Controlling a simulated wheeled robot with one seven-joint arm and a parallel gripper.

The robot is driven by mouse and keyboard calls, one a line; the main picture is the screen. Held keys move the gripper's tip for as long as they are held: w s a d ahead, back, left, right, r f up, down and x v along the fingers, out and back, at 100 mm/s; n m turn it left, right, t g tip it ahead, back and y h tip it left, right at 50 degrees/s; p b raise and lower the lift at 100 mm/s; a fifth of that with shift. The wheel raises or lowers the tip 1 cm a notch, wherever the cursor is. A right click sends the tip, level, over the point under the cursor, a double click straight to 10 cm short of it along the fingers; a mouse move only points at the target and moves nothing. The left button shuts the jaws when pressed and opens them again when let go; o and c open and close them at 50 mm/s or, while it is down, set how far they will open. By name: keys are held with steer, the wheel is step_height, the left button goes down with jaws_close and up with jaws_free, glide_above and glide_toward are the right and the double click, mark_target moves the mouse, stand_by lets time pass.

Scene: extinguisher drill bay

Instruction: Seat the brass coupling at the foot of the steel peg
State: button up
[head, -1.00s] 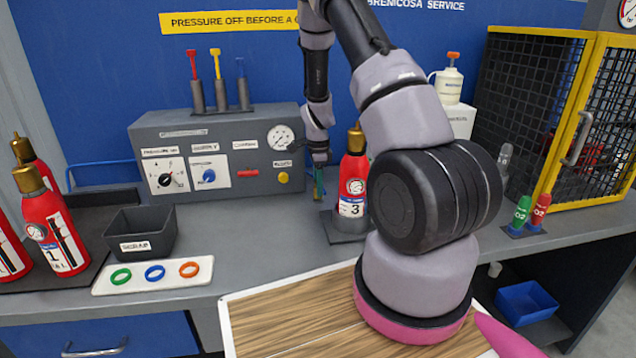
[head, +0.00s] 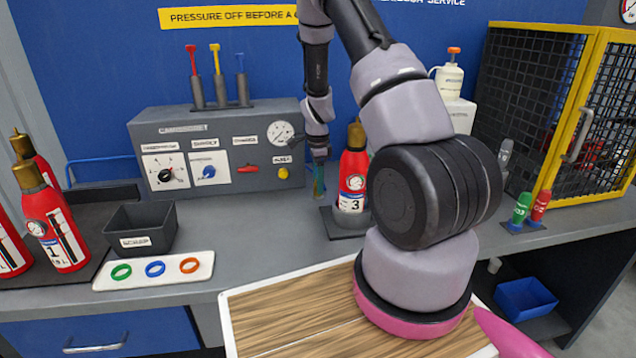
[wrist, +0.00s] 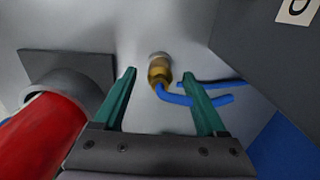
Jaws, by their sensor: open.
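The brass coupling (wrist: 159,71) shows in the wrist view, with a blue hose (wrist: 196,100) bending away from it to the right. A short grey round end (wrist: 158,55) shows just beyond the coupling; it may be the steel peg, and I cannot tell how far the coupling is along it. My gripper (wrist: 159,76) is open, with one green finger on each side of the coupling and visible gaps to both. In the head view my gripper (head: 318,181) points down over the bench, left of extinguisher 3. The coupling and peg cannot be made out there.
Extinguisher 3 (head: 352,185) stands in a holder close right of my gripper; its red body (wrist: 42,138) fills the wrist view's lower left. The grey control panel (head: 225,150) stands behind and left. A black bin (head: 140,232) and a white ring tray (head: 185,277) sit further left.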

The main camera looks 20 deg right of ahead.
step_height(320, 180, up, 10)
stand_by(0.4)
stand_by(0.6)
